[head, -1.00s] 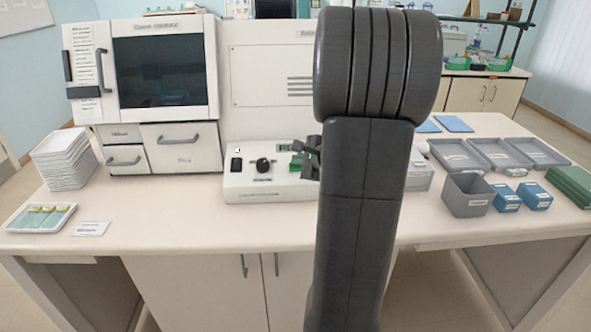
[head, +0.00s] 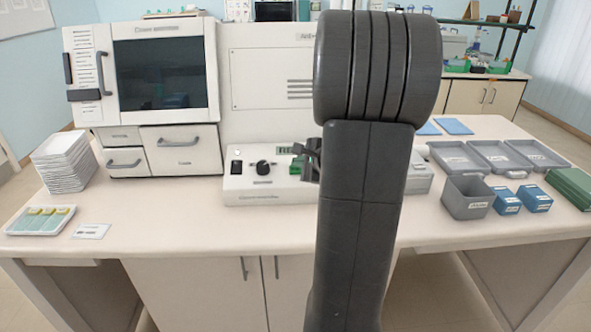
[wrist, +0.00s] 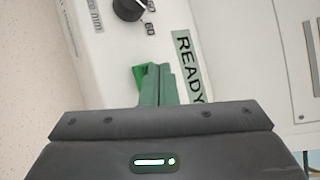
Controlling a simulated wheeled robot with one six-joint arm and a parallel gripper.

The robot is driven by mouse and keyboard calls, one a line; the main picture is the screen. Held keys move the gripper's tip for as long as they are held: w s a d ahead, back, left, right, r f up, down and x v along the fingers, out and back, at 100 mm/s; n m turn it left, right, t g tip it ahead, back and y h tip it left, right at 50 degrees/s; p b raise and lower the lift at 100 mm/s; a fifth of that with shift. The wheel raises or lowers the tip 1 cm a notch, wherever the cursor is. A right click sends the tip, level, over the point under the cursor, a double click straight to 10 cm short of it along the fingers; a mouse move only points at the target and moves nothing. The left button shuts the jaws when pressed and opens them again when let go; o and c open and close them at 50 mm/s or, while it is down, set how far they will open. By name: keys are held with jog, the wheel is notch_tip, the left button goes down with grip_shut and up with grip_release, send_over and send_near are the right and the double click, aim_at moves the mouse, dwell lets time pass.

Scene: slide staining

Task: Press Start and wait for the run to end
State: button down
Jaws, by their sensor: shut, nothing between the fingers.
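The control box (head: 262,185) of the staining machine sits on the bench, with a black dial (head: 263,167) and a small display (head: 285,150). In the wrist view the display (wrist: 188,68) reads READY. The green Start button (head: 296,166) is right of the dial, partly covered by my gripper (head: 306,152). In the wrist view its bright green edge (wrist: 139,76) shows beside my shut, empty fingers (wrist: 158,68). The fingertips are at the button; I cannot tell whether they touch it or whether it is pressed in.
The machine's cabinet (head: 180,142) with a dark window stands behind left. White trays (head: 68,165) are stacked at left, near a slide tray (head: 40,222). Grey trays (head: 463,172), a grey bin (head: 467,210) and blue boxes (head: 507,212) stand at right. The front middle bench is clear.

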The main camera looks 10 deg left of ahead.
jog(key=shift+f, duration=0.15)
dwell(0.7)
jog(key=shift+w+f+b, duration=0.15)
jog(key=shift+f+b, duration=0.1)
jog(key=shift+b, duration=0.2)
